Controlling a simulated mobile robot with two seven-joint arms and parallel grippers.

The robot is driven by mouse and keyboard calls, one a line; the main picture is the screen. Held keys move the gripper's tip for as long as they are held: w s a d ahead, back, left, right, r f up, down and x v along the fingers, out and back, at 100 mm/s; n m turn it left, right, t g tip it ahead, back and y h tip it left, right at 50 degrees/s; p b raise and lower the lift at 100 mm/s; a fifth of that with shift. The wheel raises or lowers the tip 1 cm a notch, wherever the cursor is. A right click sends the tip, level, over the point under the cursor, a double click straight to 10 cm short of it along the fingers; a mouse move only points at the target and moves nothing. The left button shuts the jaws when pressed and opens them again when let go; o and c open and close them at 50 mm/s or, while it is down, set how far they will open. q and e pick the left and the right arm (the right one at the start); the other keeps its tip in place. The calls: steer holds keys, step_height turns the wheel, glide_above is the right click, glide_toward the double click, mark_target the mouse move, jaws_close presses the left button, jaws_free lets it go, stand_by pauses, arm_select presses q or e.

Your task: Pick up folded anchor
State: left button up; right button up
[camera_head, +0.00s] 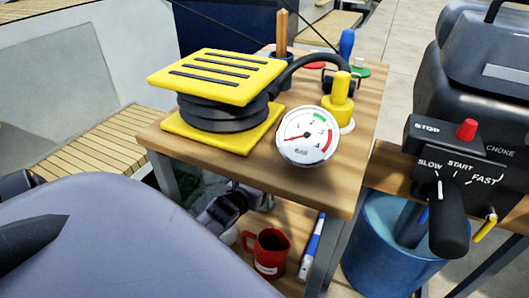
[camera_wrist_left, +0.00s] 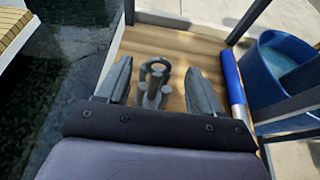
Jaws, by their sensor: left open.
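The folded anchor (camera_wrist_left: 152,88) is grey, with a ring at its top and several short upright parts. In the left wrist view it stands on a wooden shelf (camera_wrist_left: 185,48). My left gripper (camera_wrist_left: 157,66) is open, with one finger on each side of the anchor and visible gaps between. In the head view my left gripper (camera_head: 228,208) is low, under the table top, and the anchor is hard to make out there.
A red mug (camera_head: 267,254) and a blue-and-white tube (camera_head: 312,246) are on the lower shelf. Above, the table top (camera_head: 345,190) carries a yellow-and-black pump (camera_head: 220,95) and a gauge (camera_head: 306,136). A blue bucket (camera_head: 378,250) stands at right.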

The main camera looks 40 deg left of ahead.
arm_select(q)
steer(key=shift+x, duration=1)
jaws_close()
stand_by(0.6)
steer(key=shift+r, duration=0.15)
